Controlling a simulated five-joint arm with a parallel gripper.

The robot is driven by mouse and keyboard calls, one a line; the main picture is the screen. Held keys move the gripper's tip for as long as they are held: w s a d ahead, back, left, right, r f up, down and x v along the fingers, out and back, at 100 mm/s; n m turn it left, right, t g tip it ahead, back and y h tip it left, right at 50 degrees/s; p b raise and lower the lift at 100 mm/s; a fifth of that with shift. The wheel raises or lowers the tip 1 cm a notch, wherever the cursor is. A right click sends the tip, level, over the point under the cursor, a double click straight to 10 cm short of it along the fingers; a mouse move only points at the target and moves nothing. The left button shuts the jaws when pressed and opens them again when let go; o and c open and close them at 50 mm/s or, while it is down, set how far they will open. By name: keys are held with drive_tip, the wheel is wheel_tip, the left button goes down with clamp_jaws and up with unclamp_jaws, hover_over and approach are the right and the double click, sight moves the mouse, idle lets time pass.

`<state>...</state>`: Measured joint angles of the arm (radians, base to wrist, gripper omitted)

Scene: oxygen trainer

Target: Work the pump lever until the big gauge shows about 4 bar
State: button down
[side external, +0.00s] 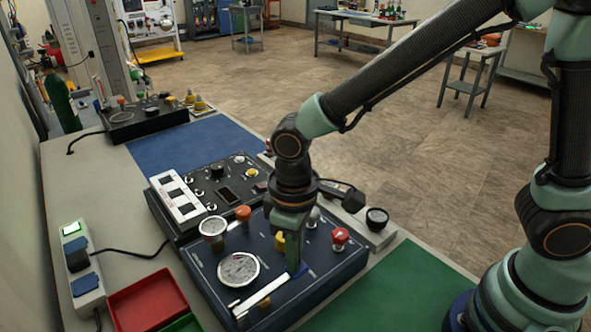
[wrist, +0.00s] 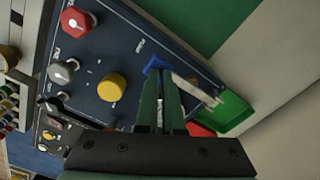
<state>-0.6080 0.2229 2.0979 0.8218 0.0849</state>
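The pump lever, a pale flat bar (side external: 262,294) with a blue end, lies along the front right of the dark blue panel (side external: 345,262). The lever bar also shows in the wrist view (wrist: 195,90). My gripper (side external: 296,268) points down at the blue end. In the wrist view its two green fingers (wrist: 160,78) are close together with a narrow gap, their tips at the blue end (wrist: 157,65). I cannot tell whether they clasp it or only touch it. The big gauge (side external: 238,269) is round and white; its reading is too small to read.
A smaller gauge (side external: 212,226), an orange knob (side external: 243,212), a yellow knob (side external: 280,240) and a red knob (side external: 340,236) stand on the panel near my gripper. A red tray (side external: 148,302) lies at the left. The green mat (side external: 400,290) at right is clear.

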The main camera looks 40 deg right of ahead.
drive_tip(key=shift+f, duration=0.75)
drive_tip(key=shift+r, duration=1.95)
drive_tip(key=shift+f, duration=0.1)
drive_tip(key=shift+f, duration=1.55)
drive_tip(key=shift+r, duration=1.65)
